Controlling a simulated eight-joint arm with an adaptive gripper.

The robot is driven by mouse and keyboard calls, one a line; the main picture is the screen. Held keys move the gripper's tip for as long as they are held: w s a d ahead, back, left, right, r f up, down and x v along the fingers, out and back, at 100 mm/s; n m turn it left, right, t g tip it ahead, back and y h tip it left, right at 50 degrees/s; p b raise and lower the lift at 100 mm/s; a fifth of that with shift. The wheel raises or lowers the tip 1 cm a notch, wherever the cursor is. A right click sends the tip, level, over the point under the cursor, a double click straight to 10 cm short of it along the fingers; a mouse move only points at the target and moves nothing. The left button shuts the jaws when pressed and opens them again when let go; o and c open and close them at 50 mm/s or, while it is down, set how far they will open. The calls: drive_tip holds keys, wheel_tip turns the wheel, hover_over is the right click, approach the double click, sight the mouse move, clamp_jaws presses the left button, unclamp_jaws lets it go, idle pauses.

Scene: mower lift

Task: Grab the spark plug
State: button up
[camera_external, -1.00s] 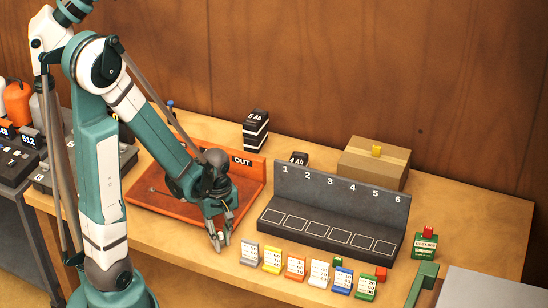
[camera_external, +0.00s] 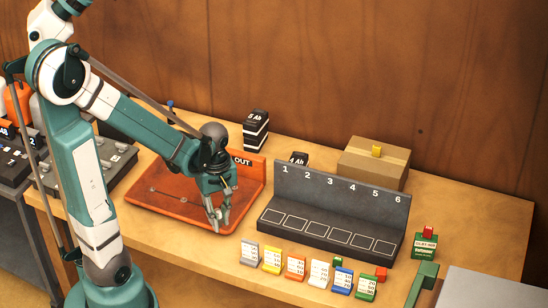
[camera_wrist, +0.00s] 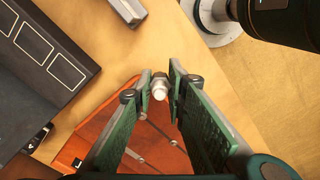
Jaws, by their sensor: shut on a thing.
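My gripper (camera_external: 217,225) is at the front right corner of the orange tray (camera_external: 150,205) in the external view. In the wrist view my gripper's two green fingers (camera_wrist: 161,82) are shut on the spark plug (camera_wrist: 159,88). It shows as a small piece with a pale, whitish rounded end and a metallic part, held between the fingertips. The rest of the plug is hidden by the fingers. In the external view the plug is too small to make out clearly. The orange tray lies beyond the fingers in the wrist view (camera_wrist: 130,128), with thin rod-like items on it.
A dark rack (camera_external: 325,235) with numbered slots stands right of the tray. Several coloured number tags (camera_external: 295,267) stand along the front of the table. A cardboard box (camera_external: 372,165) and black blocks (camera_external: 256,130) stand behind. Bare table lies between tray and tags.

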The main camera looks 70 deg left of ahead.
drive_tip(key=shift+r, duration=0.45)
idle(0.5)
